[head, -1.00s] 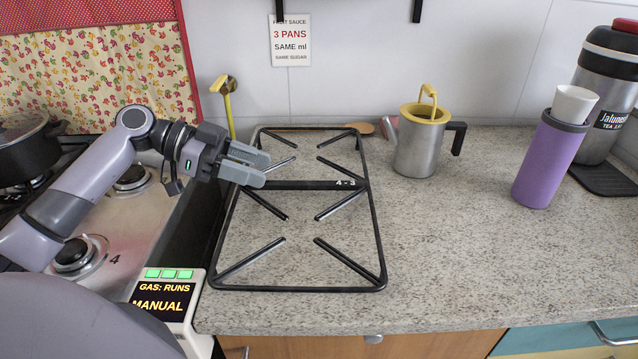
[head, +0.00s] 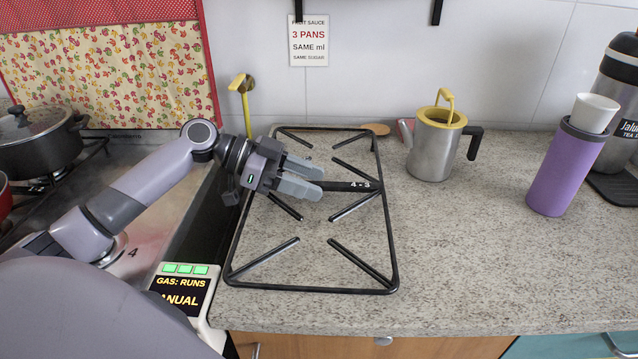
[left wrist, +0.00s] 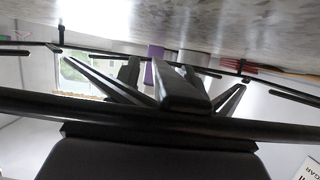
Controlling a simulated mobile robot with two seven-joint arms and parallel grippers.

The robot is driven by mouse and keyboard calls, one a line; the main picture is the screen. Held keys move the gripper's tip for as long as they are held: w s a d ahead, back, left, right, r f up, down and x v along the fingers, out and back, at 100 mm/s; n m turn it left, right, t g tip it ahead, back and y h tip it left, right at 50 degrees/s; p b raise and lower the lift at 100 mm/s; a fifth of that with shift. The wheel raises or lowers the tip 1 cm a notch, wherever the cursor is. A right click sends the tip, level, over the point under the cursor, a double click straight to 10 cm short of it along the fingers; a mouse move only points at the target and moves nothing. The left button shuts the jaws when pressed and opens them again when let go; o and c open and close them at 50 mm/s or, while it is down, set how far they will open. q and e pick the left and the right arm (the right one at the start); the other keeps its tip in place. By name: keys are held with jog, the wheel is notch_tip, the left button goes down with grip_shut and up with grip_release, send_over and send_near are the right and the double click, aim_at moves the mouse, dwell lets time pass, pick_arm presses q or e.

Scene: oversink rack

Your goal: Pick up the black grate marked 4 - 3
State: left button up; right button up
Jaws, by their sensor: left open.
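The black grate marked 4 - 3 (head: 389,225) lies on the speckled counter, an open frame with spokes and a marked middle bar. My left gripper (head: 321,181) comes in from the left, open, with its fingers along the middle bar, left of the white marking. The fingers hide part of that bar. Whether they touch it I cannot tell. In the left wrist view, dark grate bars (left wrist: 75,70) show around a dark gripper finger (left wrist: 180,92). My right gripper is not in view.
A steel jug with a yellow lid (head: 434,150) stands behind the grate, at right. A purple tumbler (head: 566,172) and a large flask (head: 615,90) stand farther right. The stove with a black pot (head: 35,140) and a gas display (head: 183,290) are at left.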

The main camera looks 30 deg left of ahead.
pick_arm(q)
grip_shut()
jog(key=shift+r, duration=0.2)
